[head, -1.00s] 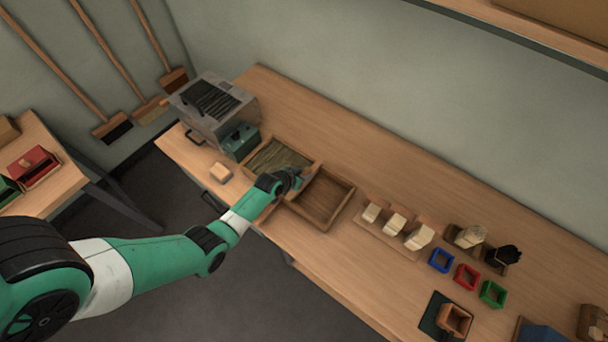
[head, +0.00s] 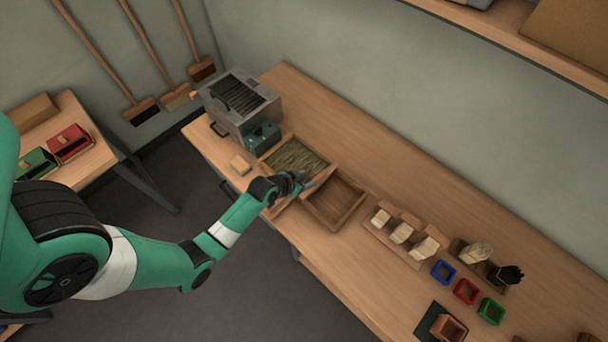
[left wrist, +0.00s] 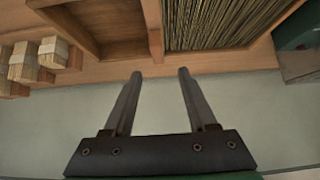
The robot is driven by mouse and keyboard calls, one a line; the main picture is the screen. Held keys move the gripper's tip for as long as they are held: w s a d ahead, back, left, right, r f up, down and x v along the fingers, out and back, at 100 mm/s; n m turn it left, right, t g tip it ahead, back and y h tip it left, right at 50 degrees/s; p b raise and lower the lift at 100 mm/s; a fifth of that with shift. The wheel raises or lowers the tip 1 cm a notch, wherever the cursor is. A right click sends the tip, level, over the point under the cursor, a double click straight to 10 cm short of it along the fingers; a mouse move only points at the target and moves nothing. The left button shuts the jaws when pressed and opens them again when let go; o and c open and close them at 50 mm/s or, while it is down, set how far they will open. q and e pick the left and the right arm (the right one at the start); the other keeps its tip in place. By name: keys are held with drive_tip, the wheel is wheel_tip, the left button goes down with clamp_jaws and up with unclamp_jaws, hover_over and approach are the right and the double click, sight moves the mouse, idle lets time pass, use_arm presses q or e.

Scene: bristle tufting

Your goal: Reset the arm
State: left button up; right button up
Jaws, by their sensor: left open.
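My left arm (head: 225,231) reaches in from the left in the head view. My left gripper (head: 306,183) hangs over the wooden tray, near the divider between its two compartments. In the left wrist view the two fingers (left wrist: 157,74) are apart with nothing between them. One compartment holds dark bristle strands (head: 296,157); they also show in the left wrist view (left wrist: 215,22). The other compartment (head: 335,200) looks empty. My right gripper is not in view.
A grey machine (head: 240,105) with a green box (head: 263,136) stands left of the tray. Wood blocks (head: 402,232), blue (head: 444,271), red (head: 467,291) and green (head: 491,311) frames stand right.

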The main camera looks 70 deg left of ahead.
use_arm(q)
drive_tip(key=shift+s+d+r, duration=0.15)
drive_tip(key=shift+s+r, duration=0.3)
drive_tip(key=shift+r, duration=0.05)
